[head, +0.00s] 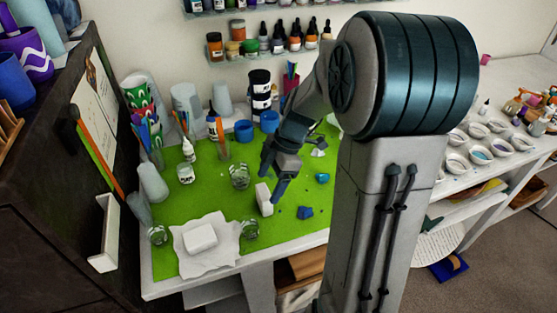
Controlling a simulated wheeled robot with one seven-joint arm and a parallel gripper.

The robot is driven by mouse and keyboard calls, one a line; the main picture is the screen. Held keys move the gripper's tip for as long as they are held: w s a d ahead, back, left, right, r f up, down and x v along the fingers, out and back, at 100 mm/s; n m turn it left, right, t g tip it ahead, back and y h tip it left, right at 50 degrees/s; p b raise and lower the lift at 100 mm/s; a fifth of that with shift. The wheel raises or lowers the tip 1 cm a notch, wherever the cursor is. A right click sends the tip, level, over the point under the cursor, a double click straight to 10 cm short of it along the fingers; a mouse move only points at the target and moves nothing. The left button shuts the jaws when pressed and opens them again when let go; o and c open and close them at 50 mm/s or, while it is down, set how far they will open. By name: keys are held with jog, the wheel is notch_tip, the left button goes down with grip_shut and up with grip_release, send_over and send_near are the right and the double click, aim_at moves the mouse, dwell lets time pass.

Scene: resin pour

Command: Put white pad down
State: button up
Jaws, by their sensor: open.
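A white block-like pad (264,199) stands tilted on its narrow side on the green mat (205,190), near the table's front half. A second white block (200,236) lies flat on a crumpled white sheet at the front left. My gripper (271,181) is open, just above and beside the upright pad. One finger comes down close to the pad's right side; whether it touches cannot be told. I cannot tell from this view which white piece is the one named.
Glass jars (240,176) and (249,229) stand close to the gripper. Blue pieces (305,212) lie to its right. Bottles, cups and blue tubs (244,131) crowd the back. A dark panel (60,180) borders the left. Some bare mat shows between the jars.

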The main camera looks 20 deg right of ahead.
jog(key=v, duration=1)
jog(key=s+a+f+m+t+h, duration=0.1)
jog(key=s+a+m+h, duration=0.1)
jog(key=s+m, duration=0.5)
jog(key=s+a+f+m+t+h, duration=0.1)
jog(key=s+a+m+t+h, duration=0.1)
jog(key=s+m, duration=0.5)
jog(key=shift+s+a+f+m+b, duration=0.35)
jog(key=shift+a+m, duration=0.35)
jog(key=shift+m, duration=1.3)
jog(key=shift+f, duration=0.1)
